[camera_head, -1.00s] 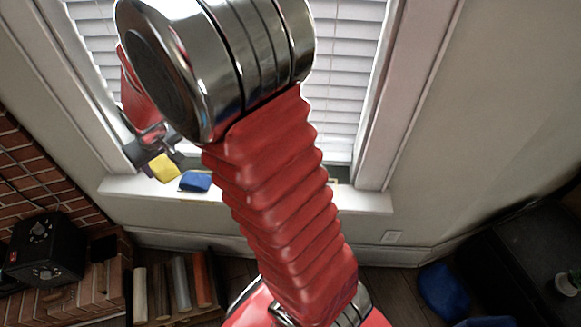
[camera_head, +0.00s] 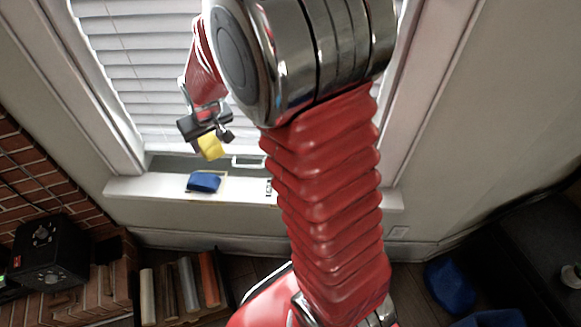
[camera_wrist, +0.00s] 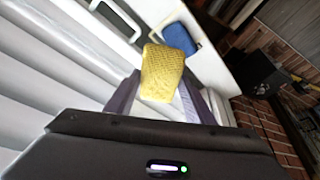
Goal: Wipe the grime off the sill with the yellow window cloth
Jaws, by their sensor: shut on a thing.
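The yellow cloth (camera_head: 210,147) is held between the fingers of my gripper (camera_head: 207,132), in front of the lower window blinds and above the sill. In the wrist view, the cloth (camera_wrist: 163,72) sticks out past both fingers (camera_wrist: 160,97). The white sill (camera_head: 240,191) runs below the window. A small dark mark (camera_head: 268,188) shows on it just left of my arm; I cannot tell whether it is grime. My arm hides part of the sill's right half. The cloth looks apart from the sill.
A blue cloth-like block (camera_head: 203,182) lies on the sill's left part, inside a thin yellow outline; it also shows in the wrist view (camera_wrist: 181,38). A white handle (camera_head: 248,161) is at the window's bottom. A black box (camera_head: 48,253) stands by the brick fireplace at left.

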